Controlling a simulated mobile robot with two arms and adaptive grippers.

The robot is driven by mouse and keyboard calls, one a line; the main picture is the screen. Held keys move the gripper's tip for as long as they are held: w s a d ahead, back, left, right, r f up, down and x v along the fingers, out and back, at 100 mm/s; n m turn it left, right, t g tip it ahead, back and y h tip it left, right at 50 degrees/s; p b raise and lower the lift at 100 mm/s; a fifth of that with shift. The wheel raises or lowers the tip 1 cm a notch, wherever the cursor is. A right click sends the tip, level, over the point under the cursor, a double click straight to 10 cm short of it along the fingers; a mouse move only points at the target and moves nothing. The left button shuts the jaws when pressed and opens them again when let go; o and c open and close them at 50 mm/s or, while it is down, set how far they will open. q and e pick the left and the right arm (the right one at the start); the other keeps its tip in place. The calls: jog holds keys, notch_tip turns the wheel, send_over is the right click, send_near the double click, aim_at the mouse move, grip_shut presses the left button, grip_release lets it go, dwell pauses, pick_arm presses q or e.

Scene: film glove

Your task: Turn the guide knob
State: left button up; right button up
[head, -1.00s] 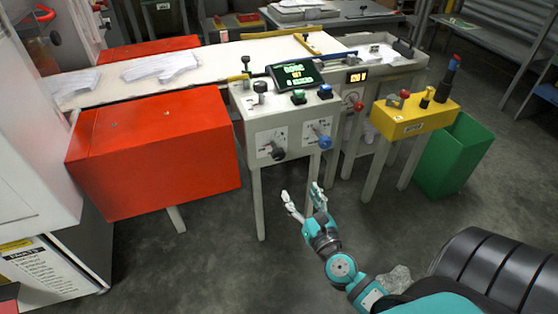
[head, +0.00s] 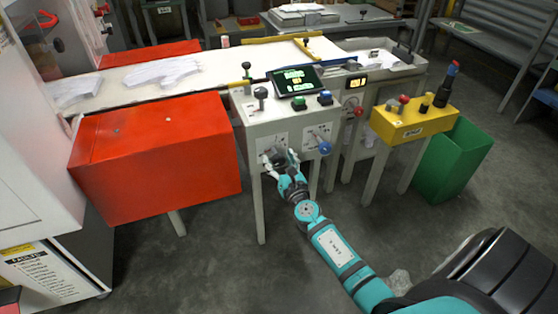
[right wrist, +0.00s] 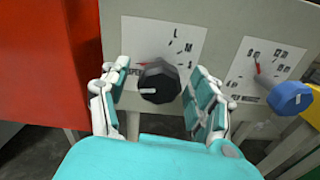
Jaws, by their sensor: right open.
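The black knob (right wrist: 160,82) sits on a white dial plate on the front of the grey control box, with the letters M and L legible on its scale. In the head view it is mostly hidden behind my right gripper (head: 279,158). In the right wrist view my right gripper (right wrist: 153,92) is open, one finger on each side of the black knob, with visible gaps on both sides. The knob's white mark points left. A blue knob (right wrist: 290,97) on a second dial plate is to the right; it also shows in the head view (head: 325,148). My left gripper is not in view.
An orange-red cabinet (head: 155,150) stands close on the left. A lever, buttons and a screen (head: 294,80) top the control box. A yellow box (head: 405,124) and a green bin (head: 455,160) stand to the right. The floor in front is open.

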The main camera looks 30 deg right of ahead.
jog(key=c, duration=1.2)
